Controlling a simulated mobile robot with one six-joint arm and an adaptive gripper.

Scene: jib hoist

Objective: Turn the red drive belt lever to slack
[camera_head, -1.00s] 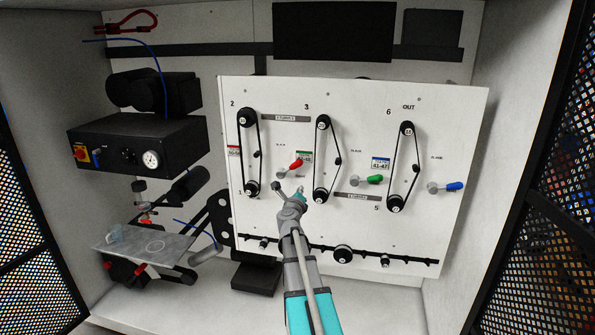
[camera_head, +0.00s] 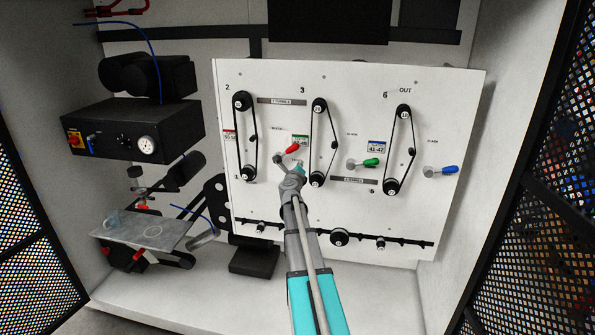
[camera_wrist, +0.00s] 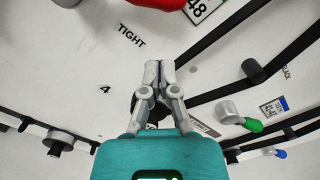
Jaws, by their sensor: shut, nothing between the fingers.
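The red lever (camera_head: 291,149) is on the white panel (camera_head: 340,215), between the left and middle belts. It points up and right from its grey hub. In the wrist view, part of the red lever (camera_wrist: 155,3) shows at the top edge, with the word TIGHT below it. My gripper (camera_wrist: 160,68) is shut and empty, its fingertips below the lever in that view and apart from it in the picture. In the head view, my gripper (camera_head: 299,163) is just below and right of the lever; its fingertips are hard to make out.
A green lever (camera_head: 371,162) and a blue lever (camera_head: 450,169) sit farther right on the panel. Black belts on pulleys run beside the levers. A black control box (camera_head: 130,130) and a grey plate (camera_head: 140,230) stand at left. Mesh doors flank the cabinet.

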